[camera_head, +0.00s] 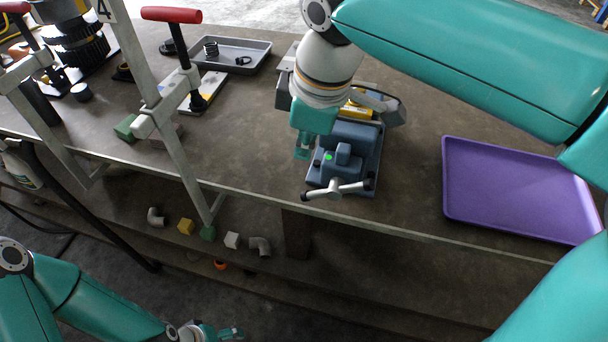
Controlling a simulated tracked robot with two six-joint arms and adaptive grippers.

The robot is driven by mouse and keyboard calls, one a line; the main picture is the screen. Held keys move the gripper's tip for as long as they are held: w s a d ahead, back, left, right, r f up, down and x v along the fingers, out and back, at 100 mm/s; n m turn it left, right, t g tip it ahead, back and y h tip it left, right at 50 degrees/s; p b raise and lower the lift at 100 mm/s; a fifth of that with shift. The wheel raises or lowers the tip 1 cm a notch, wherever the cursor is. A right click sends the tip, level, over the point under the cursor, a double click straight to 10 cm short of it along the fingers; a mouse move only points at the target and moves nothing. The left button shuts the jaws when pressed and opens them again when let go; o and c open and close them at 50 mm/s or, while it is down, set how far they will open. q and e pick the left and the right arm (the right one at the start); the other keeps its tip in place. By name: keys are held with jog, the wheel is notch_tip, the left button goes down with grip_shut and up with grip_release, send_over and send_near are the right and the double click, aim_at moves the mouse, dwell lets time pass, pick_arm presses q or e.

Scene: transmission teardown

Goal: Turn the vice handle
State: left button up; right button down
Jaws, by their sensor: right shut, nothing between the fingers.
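The blue-grey vice (345,158) stands near the front edge of the bench. Its handle (338,188), a light grey bar with dark end knobs, sits at its front end, and the bar slants slightly up to the right. A green dot marks the vice's top. My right gripper (303,153) points down just left of the vice, shut and empty, behind and above the handle's left end. I cannot tell whether it touches the vice. My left gripper (232,333) is low at the bottom edge, below bench height and far from the vice; its fingers are too small to read.
A purple tray (515,190) lies to the right of the vice. A grey tray (229,55) with small dark parts and a red-handled press (172,16) stand at the left. A pale metal frame (150,90) rises there. Pipe elbows and small cubes lie on the lower shelf (340,255).

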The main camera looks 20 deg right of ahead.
send_over(307, 192)
jog(key=a, duration=0.2)
jog(key=s+d+x, duration=0.1)
jog(key=s+x, duration=0.1)
jog(key=x, duration=0.6)
jog(key=f, duration=0.1)
jog(key=d+f, duration=0.1)
jog(key=f, duration=0.1)
jog(key=shift+s, duration=0.15)
jog(key=shift+s+d+f, duration=0.1)
jog(key=shift+d+f, duration=0.25)
jog(key=shift+f, duration=0.15)
pick_arm(q)
jog(key=shift+r, duration=0.1)
